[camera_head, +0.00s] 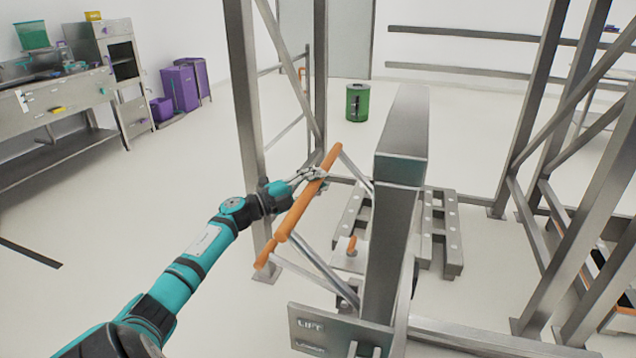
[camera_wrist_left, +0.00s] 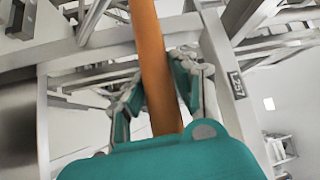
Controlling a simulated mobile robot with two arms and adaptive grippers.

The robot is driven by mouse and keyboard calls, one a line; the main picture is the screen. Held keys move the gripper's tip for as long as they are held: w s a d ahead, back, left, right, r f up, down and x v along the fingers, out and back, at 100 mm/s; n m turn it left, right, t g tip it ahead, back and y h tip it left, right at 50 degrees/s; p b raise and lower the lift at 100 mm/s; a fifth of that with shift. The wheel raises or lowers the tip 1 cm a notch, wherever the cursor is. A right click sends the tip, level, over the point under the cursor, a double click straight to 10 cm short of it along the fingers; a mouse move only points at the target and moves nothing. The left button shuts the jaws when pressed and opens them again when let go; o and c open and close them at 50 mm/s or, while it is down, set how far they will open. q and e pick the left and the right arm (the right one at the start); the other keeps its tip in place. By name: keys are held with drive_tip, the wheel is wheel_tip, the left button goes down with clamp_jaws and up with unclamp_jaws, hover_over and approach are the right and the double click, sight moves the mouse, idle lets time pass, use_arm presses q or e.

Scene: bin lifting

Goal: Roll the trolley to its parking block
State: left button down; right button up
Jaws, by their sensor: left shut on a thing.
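An orange handle bar (camera_head: 308,193) slants beside the grey lift post in the head view, carried on thin metal struts. My left gripper (camera_head: 308,177) is shut on this bar in its upper half. In the left wrist view the orange bar (camera_wrist_left: 154,70) runs between the two fingers of my left gripper (camera_wrist_left: 163,85). I cannot tell for sure which grey metal parts belong to the trolley, and I cannot make out a parking block. My right gripper is not in view.
A thick grey post (camera_head: 398,190) stands right of the bar, with a LIFT/LOWER plate (camera_head: 338,335) at its foot. Low slatted beams (camera_head: 440,235) lie behind. Tall steel frames (camera_head: 545,160) stand right. A green bin (camera_head: 357,102) is farther back. The left floor is largely clear.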

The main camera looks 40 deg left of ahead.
use_arm(q)
drive_tip(key=c, duration=1.5)
unclamp_jaws()
drive_tip(key=shift+a, duration=0.25)
drive_tip(key=o, duration=0.5)
drive_tip(key=shift+s+a+f, duration=0.1)
drive_tip(key=shift+a, duration=0.15)
drive_tip(key=shift+d, duration=0.25)
drive_tip(key=v, duration=1.2)
